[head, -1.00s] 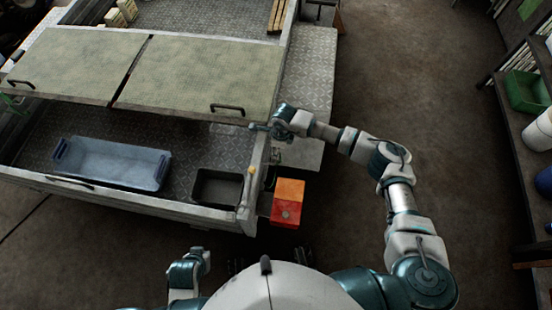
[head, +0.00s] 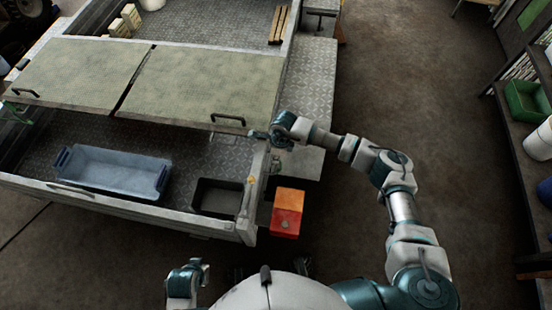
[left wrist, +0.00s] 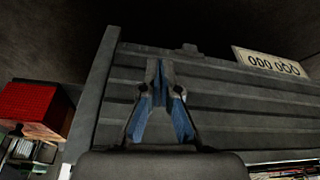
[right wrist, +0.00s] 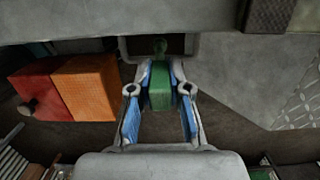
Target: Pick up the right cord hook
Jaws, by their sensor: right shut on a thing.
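The right cord hook, a green piece (right wrist: 160,88), is between the blue-padded fingers of my right gripper (right wrist: 163,72) in the right wrist view. The fingers are shut on its sides, and its knobbed end points away from the wrist. In the head view my right gripper (head: 262,135) is at the right side wall of the trailer, near the panel's right corner; the hook is too small to make out there. Another green hook (head: 14,112) shows at the trailer's far left. My left gripper (left wrist: 160,72) is shut and empty before the trailer's ribbed tailgate.
The trailer bed holds a blue tub (head: 115,172) and a black bin (head: 217,196). A greenish lid panel (head: 190,85) with a black handle lies across it. A red and orange box (head: 287,212) is at the right corner. Floor on the right is clear up to the shelves.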

